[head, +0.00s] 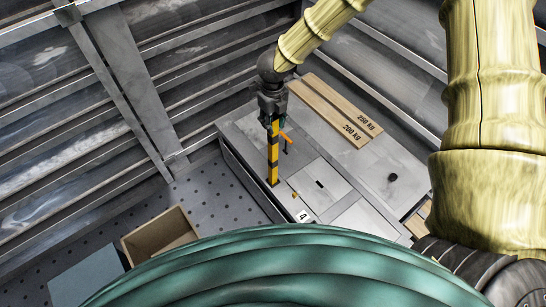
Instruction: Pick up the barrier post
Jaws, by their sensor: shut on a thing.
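The barrier post (273,155) is a yellow and black striped bar. It hangs below my gripper (272,118) in the head view and looks close to upright. My gripper is shut on its upper end. The fingers are dark and small here, so the exact grip is hard to see. The post's lower end is over the left edge of the grey bench top; I cannot tell whether it touches.
Wooden boards (340,108) marked 250 kg and 200 kg lie on the grey bench (375,170). A small orange item (286,137) is beside the post. A number 4 tag (303,216) marks the bench front. An open cardboard box (160,238) stands on the perforated floor (215,205).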

